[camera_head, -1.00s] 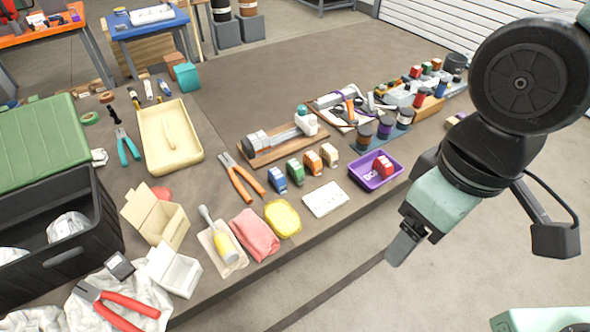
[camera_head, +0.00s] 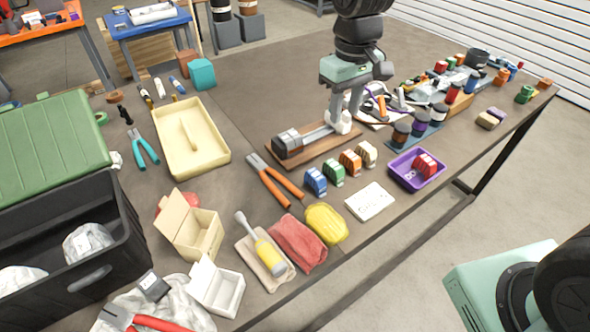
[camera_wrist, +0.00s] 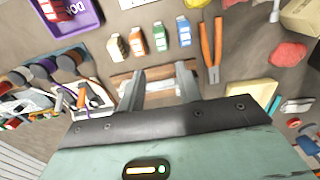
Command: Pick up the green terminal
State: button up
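The green terminal (camera_head: 334,172) stands upright on the bench in a row, between a blue terminal (camera_head: 315,181) and an orange terminal (camera_head: 350,162). A cream terminal (camera_head: 366,154) ends the row on the right. In the wrist view the green terminal (camera_wrist: 159,38) is above and beyond my fingertips, touching neither. My gripper (camera_head: 342,112) hangs above the pump model on its wooden board, behind the row in the head view. In the wrist view my gripper (camera_wrist: 160,72) has its two fingers apart with nothing held between them.
A purple tray (camera_head: 438,183) with red terminals is right of the row. A white plate (camera_head: 369,202) lies in front. Orange-handled pliers (camera_head: 271,181) are left of the row. The wooden board (camera_head: 290,160) with the pump model stands close behind it. Bottles (camera_head: 420,124) stand behind the tray.

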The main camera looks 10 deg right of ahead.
jog(key=p, duration=0.1)
send_near(334, 164)
jog(key=f, duration=0.5)
jog(key=shift+w+d, duration=0.1)
jog(key=shift+w, duration=0.1)
jog(key=shift+s+f+p, duration=0.15)
jog(key=shift+f+p, duration=0.25)
jog(key=shift+f, duration=1.05)
jog(key=shift+s+f+p, duration=0.1)
jog(key=shift+f+p, duration=0.25)
jog(key=shift+f, duration=1.05)
jog(key=c, duration=0.7)
jog(key=shift+c, duration=0.2)
jog(key=shift+r, duration=0.15)
